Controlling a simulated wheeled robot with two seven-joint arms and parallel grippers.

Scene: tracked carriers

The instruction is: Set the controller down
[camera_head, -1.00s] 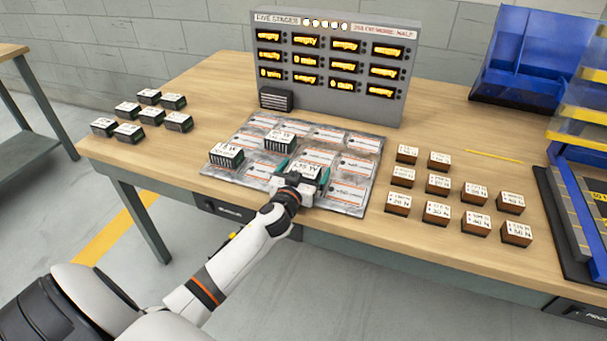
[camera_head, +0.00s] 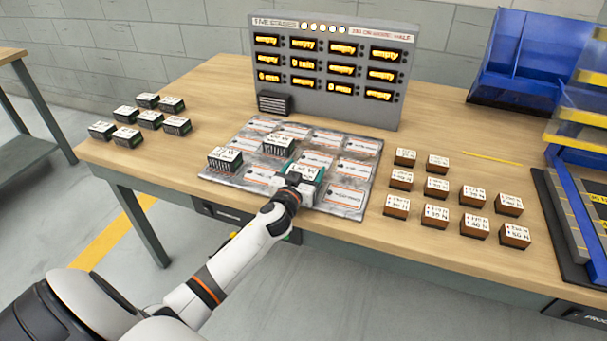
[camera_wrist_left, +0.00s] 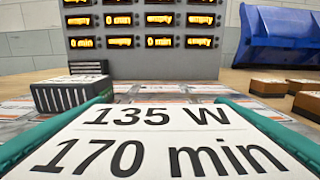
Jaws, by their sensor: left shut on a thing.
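My left gripper (camera_head: 305,176) is over the front middle of the grey mat (camera_head: 235,179). Its teal fingers are shut on a dark block with a white top label (camera_head: 312,163), the controller. In the left wrist view the label (camera_wrist_left: 160,145) reads 135 W, 170 min and fills the space between the fingers. I cannot tell whether its underside touches the mat. Two similar dark ribbed blocks stand on the mat: one at the left (camera_head: 225,158), also in the left wrist view (camera_wrist_left: 70,95), and one farther back (camera_head: 278,145). My right gripper is not in view.
A grey display panel (camera_head: 330,75) stands behind the mat, with several "empty" and a few "0 min" readouts. Several dark blocks (camera_head: 150,119) are at the left, several brown blocks (camera_head: 437,187) at the right. Blue bins (camera_head: 530,60) stand at the back right. Printed mat cells at the right are bare.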

